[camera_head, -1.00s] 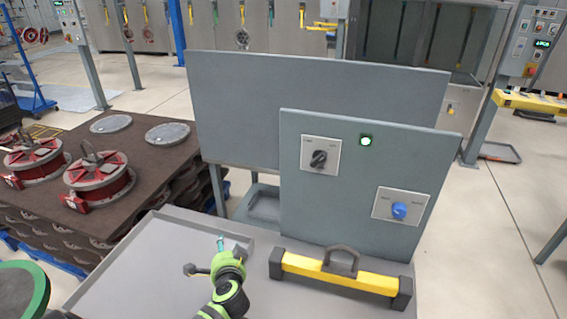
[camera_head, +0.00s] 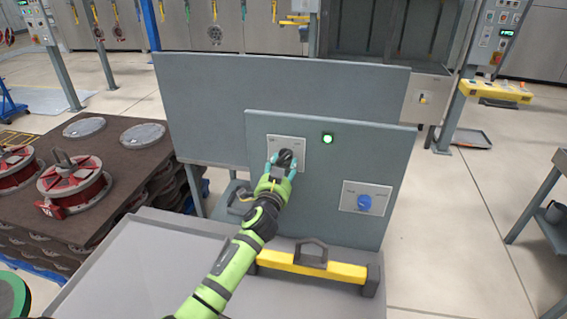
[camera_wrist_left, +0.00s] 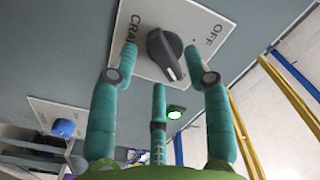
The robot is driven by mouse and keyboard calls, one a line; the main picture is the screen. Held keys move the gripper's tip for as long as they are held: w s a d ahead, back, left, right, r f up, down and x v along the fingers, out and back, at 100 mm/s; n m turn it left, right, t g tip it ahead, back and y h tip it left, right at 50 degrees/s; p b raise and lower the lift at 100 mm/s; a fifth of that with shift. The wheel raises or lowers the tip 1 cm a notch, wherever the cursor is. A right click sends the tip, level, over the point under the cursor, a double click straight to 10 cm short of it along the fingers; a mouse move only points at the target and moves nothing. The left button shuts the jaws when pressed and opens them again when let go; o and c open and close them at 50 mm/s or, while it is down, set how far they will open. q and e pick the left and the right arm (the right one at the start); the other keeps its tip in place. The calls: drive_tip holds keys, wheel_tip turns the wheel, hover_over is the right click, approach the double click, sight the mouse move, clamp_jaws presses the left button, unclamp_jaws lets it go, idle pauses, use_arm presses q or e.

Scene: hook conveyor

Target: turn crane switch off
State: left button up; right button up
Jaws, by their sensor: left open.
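The crane switch is a black rotary knob (camera_head: 286,157) on a light plate (camera_head: 300,143) at the upper left of the grey panel. In the left wrist view the knob (camera_wrist_left: 166,53) sits on its plate, with "CRANE" printed on one side and "OFF" on the other; its white mark does not point straight at OFF. My left gripper (camera_head: 282,168) is at the knob, its teal fingers open on either side of it. In the wrist view the open fingers (camera_wrist_left: 165,68) straddle the knob with visible gaps. My right gripper is not in view.
A lit green lamp (camera_head: 327,139) is right of the switch. A blue knob (camera_head: 364,202) is lower right on the panel. A yellow bar with a black handle (camera_head: 312,265) lies at the panel's foot. The grey table (camera_head: 130,265) is clear at left.

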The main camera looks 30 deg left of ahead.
use_arm(q)
drive_tip(key=shift+w+a, duration=0.15)
drive_tip(key=shift+w, duration=0.25)
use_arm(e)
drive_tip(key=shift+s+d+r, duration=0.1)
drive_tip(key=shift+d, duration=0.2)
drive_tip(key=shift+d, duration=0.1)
use_arm(q)
clamp_jaws()
